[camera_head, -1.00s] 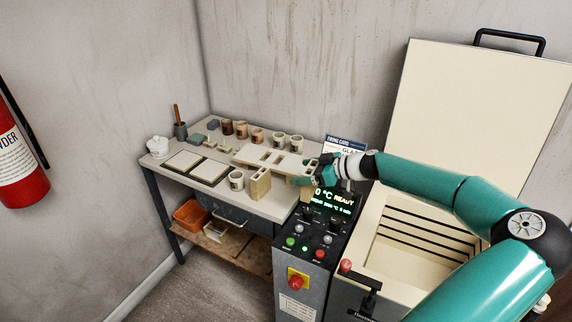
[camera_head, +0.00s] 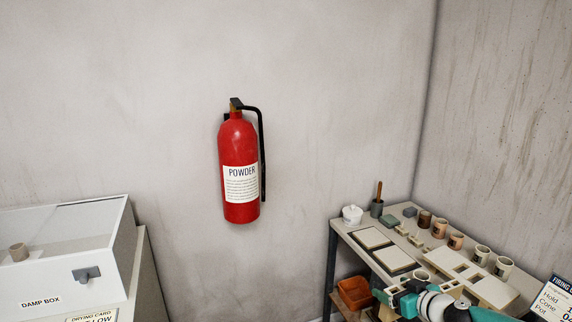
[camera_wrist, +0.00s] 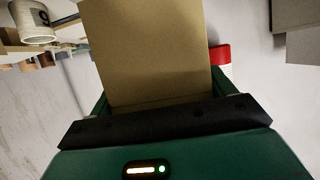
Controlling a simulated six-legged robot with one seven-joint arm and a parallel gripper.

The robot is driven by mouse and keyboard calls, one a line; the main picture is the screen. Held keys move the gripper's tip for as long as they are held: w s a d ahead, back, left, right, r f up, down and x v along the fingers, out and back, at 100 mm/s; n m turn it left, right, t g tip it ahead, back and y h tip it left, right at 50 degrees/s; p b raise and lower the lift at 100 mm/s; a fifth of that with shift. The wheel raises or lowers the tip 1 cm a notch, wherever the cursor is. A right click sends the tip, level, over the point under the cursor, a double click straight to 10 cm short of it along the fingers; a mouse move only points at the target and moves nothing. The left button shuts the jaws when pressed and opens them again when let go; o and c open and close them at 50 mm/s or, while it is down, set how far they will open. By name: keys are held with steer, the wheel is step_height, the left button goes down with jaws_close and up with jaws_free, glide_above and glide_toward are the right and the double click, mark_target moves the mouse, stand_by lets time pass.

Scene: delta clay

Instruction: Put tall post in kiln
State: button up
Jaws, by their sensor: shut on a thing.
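My gripper (camera_wrist: 160,112) fills the lower part of the wrist view and is shut on a plain tan block, which I take to be the tall post (camera_wrist: 152,50). The post extends up past the top of that view, so its far end is hidden. In the head view, my teal gripper and pale wrist show at the bottom right, in front of the worktable (camera_head: 345,232). The post is hard to make out there. The kiln is not in view now.
Several mugs (camera_head: 482,255), flat square slabs (camera_head: 370,238) and a pale slotted board (camera_head: 490,288) crowd the worktable. A red fire extinguisher (camera_head: 239,165) hangs on the wall. A damp box (camera_head: 60,290) stands at the lower left.

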steer(key=a+f, duration=0.2)
steer(key=a, duration=1.7)
step_height(320, 180, down, 18)
steer(key=m+h, duration=0.3)
steer(key=h, duration=0.1)
steer(key=shift+s+r+m+t, duration=0.2)
steer(key=shift+m+t, duration=0.1)
steer(key=shift+t, duration=0.1)
steer(key=shift+d, duration=0.15)
